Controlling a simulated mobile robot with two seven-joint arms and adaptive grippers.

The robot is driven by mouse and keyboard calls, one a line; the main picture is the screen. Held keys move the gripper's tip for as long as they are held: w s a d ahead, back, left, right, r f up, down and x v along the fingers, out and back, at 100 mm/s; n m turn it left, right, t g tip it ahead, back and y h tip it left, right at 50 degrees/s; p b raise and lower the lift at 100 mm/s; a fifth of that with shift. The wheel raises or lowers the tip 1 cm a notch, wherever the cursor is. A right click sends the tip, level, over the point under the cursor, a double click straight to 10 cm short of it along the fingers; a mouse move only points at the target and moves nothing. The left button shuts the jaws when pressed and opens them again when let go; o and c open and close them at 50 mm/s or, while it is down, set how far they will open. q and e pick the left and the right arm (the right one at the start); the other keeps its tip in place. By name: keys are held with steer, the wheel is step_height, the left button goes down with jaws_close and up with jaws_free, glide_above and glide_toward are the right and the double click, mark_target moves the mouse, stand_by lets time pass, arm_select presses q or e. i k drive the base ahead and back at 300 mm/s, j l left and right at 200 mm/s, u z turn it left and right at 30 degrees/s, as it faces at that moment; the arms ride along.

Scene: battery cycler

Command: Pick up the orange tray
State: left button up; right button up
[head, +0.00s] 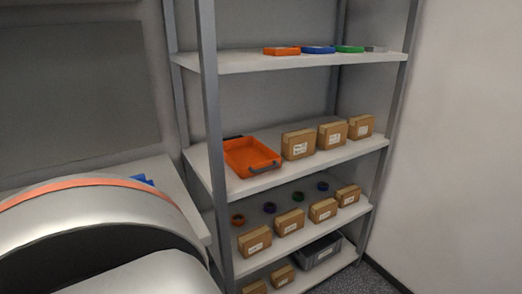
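The orange tray (236,162) sits on the second shelf from the top of a metal rack, at the shelf's left end. It is a shallow open box with a dark handle on its front right side, and it looks empty. A rack post stands just left of it. Neither of my grippers is in the head view.
Several cardboard boxes (298,144) stand right of the tray on the same shelf. The top shelf (240,61) holds flat orange, blue, green and grey items. Lower shelves carry boxes, small rings and a grey crate (316,252). A white wall is at right.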

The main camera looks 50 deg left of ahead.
mark_target(246, 156)
steer(key=i+l+u, duration=0.1)
steer(key=i+u, duration=0.35)
steer(key=i+l+u, duration=0.3)
steer(key=u, duration=0.15)
steer(key=i+l+u, duration=0.75)
steer(key=l+u, duration=0.2)
